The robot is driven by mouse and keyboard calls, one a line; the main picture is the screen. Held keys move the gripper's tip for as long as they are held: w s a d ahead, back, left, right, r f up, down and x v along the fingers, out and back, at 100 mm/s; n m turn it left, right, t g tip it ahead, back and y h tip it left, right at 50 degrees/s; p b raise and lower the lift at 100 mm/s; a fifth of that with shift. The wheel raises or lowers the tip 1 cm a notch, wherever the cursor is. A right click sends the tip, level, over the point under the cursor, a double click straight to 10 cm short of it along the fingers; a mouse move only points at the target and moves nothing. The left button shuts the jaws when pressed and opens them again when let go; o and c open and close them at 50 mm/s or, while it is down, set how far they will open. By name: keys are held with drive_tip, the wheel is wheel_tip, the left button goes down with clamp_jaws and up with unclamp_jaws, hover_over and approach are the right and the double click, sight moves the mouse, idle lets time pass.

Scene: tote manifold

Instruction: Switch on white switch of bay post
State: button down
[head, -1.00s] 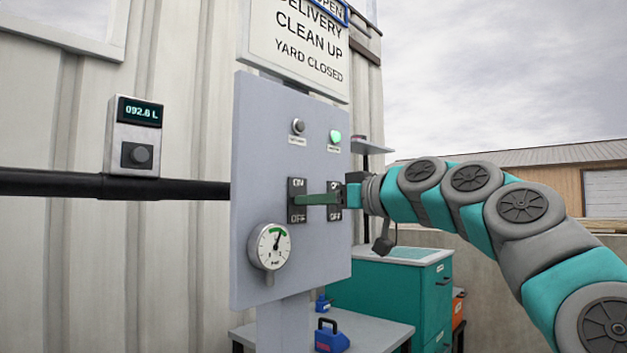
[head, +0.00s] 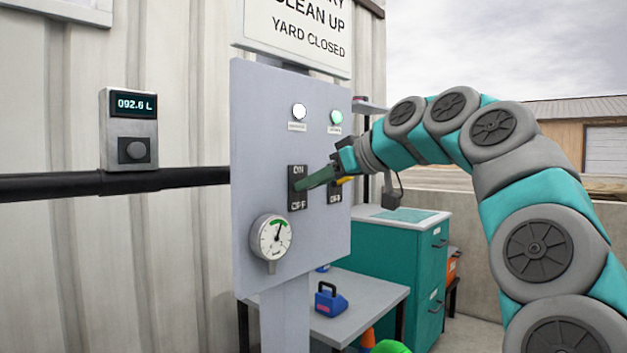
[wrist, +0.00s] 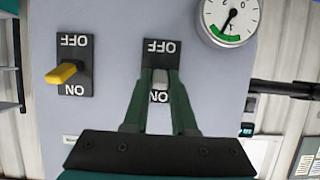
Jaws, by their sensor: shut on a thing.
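The bay post panel (head: 250,140) is a grey board with two dark ON/OFF switch plates. My gripper (head: 312,180) reaches from the right to the left plate (head: 297,203). In the wrist view, upside down, my gripper (wrist: 158,90) is shut on the white switch (wrist: 160,78), its lever between the green fingers. The lever leans towards the ON mark, partly covering it. The yellow switch (wrist: 64,74) stands on the other plate, free of the fingers. Above the plates, the left lamp (head: 299,111) is bright white and the right lamp (head: 336,118) is green.
A round gauge (head: 271,238) sits below the left plate. A black pipe (head: 60,187) with a display box (head: 130,128) runs to the left. A low table (head: 365,292) with a blue item (head: 329,299) and a teal cabinet (head: 400,250) stand behind the panel.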

drive_tip(key=shift+r, duration=0.1)
drive_tip(key=c, duration=0.7)
unclamp_jaws()
drive_tip(key=shift+v, duration=3.85)
